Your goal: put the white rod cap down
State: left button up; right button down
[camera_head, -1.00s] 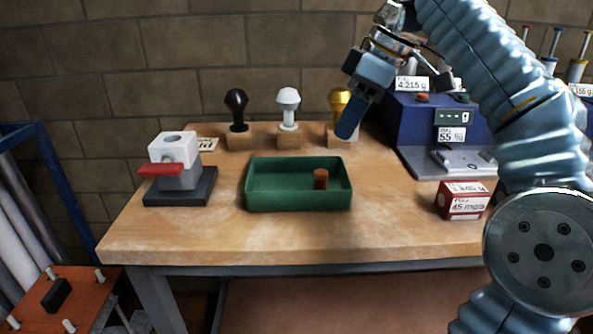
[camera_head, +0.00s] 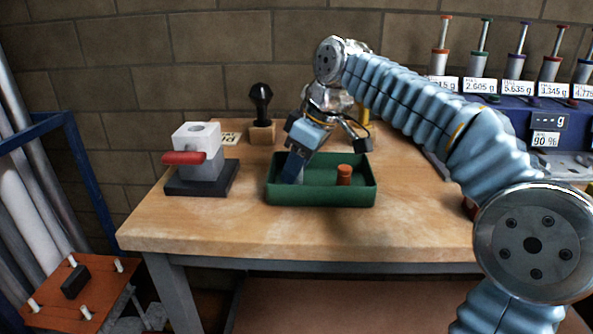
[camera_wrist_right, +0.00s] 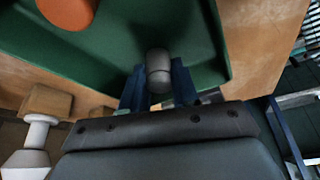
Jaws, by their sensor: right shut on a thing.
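My right gripper (camera_head: 296,172) reaches down into the left part of the green tray (camera_head: 320,194). In the right wrist view its blue fingers (camera_wrist_right: 156,88) are shut on a small rounded cylinder, the white rod cap (camera_wrist_right: 158,68), which looks grey in the shade. The cap is inside the tray walls; I cannot tell if it touches the floor. In the head view it is mostly hidden by the fingers. An orange-brown cap (camera_head: 344,175) stands in the right part of the tray and also shows in the wrist view (camera_wrist_right: 68,8). My left gripper is not in view.
A grey block device with a red handle (camera_head: 184,158) stands left of the tray. A black-knobbed handle on a wooden block (camera_head: 262,132) stands behind. A white-knobbed handle (camera_wrist_right: 32,148) shows in the wrist view. The table front (camera_head: 300,236) is clear.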

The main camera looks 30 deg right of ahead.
jog(key=shift+f, duration=0.25)
jog(key=c, duration=0.8)
grip_release()
jog(key=shift+c, duration=0.2)
jog(key=shift+r, duration=0.25)
jog(key=p+v, duration=0.2)
jog(key=v, duration=0.9)
jog(key=shift+s+r+p, duration=0.2)
jog(key=shift+r+p, duration=0.1)
jog(key=shift+p, duration=0.1)
jog(key=shift+d, duration=0.15)
